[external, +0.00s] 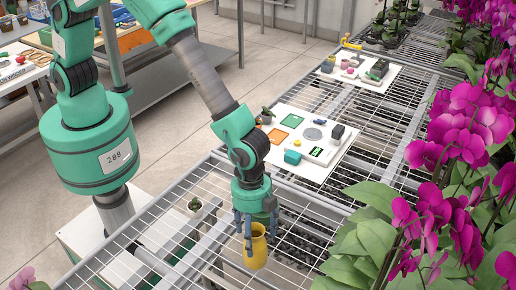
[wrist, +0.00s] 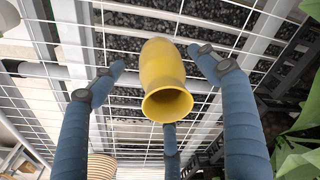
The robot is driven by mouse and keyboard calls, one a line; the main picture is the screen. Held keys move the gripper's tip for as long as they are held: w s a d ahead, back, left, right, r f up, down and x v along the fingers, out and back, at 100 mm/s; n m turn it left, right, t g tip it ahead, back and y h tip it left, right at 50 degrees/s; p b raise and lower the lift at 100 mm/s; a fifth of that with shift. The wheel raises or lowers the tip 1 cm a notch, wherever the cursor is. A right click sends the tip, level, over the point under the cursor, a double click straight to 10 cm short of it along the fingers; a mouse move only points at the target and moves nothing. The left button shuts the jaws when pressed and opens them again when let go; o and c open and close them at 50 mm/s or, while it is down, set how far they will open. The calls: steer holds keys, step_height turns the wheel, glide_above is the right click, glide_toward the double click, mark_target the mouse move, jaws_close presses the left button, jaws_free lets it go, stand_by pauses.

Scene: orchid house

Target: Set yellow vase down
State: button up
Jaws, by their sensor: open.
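The yellow vase (external: 256,250) is at the near part of the wire mesh bench (external: 310,236), below my gripper (external: 258,224). It looks upright there, its upper part between the blue fingers. In the wrist view the vase (wrist: 164,68) shows its open mouth toward the camera, with mesh behind it. The blue fingers are spread around it, with visible gaps at left and right. My gripper is open. The contact between the vase's base and the mesh is not clearly visible.
A white board (external: 318,169) with small items lies beyond my gripper. A small potted plant (external: 195,206) is to the left. Magenta orchids with broad leaves (external: 375,236) crowd the right side. Open mesh lies between them and the vase.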

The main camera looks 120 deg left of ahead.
step_height(320, 180, up, 7)
steer(key=shift+s+a+f+p, duration=0.2)
steer(key=shift+s+a+p, duration=0.05)
steer(key=shift+s+p, duration=0.1)
stand_by(0.5)
steer(key=s+r+n+t, duration=0.1)
steer(key=s+r, duration=0.4)
steer(key=r, duration=0.5)
steer(key=s+r+n, duration=0.1)
steer(key=s+r, duration=0.4)
steer(key=r, duration=0.4)
steer(key=s+r+n+t, duration=0.1)
steer(key=s+r, duration=0.5)
steer(key=r, duration=0.4)
steer(key=s+r+n+t, duration=0.1)
steer(key=s+r, duration=0.2)
steer(key=s, duration=0.6)
steer(key=s+a+r+n, duration=0.1)
steer(key=s+r+n, duration=0.1)
steer(key=s, duration=0.7)
steer(key=s+r+n+t, duration=0.1)
steer(key=s+r, duration=0.2)
steer(key=s, duration=0.6)
steer(key=shift+s+a+r+t+y, duration=0.25)
steer(key=shift+s+r+t+y, duration=0.05)
steer(key=shift+s+r+y, duration=0.1)
